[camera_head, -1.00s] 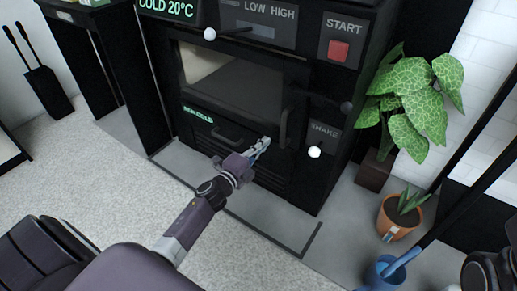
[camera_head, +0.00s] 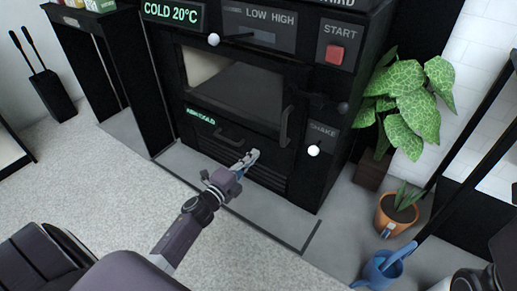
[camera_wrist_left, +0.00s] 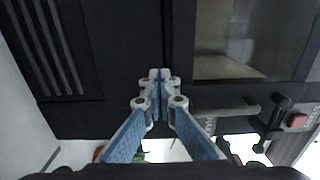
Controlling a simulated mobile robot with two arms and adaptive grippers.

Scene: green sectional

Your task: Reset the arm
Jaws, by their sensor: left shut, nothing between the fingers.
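My left gripper (camera_head: 247,160) is in front of the lower part of a black stove-like machine (camera_head: 245,80) in the head view. In the left wrist view, its blue-padded fingers (camera_wrist_left: 160,78) meet at the tips with nothing between them. The dark machine front lies beyond the fingertips; whether they touch it I cannot tell.
The machine has a glass door, a door handle (camera_head: 286,126), a red START button (camera_head: 335,54) and a SHAKE label. A leafy plant (camera_head: 410,100), a terracotta pot (camera_head: 396,214) and a blue watering can (camera_head: 383,269) stand to the right. Light carpet is clear at left.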

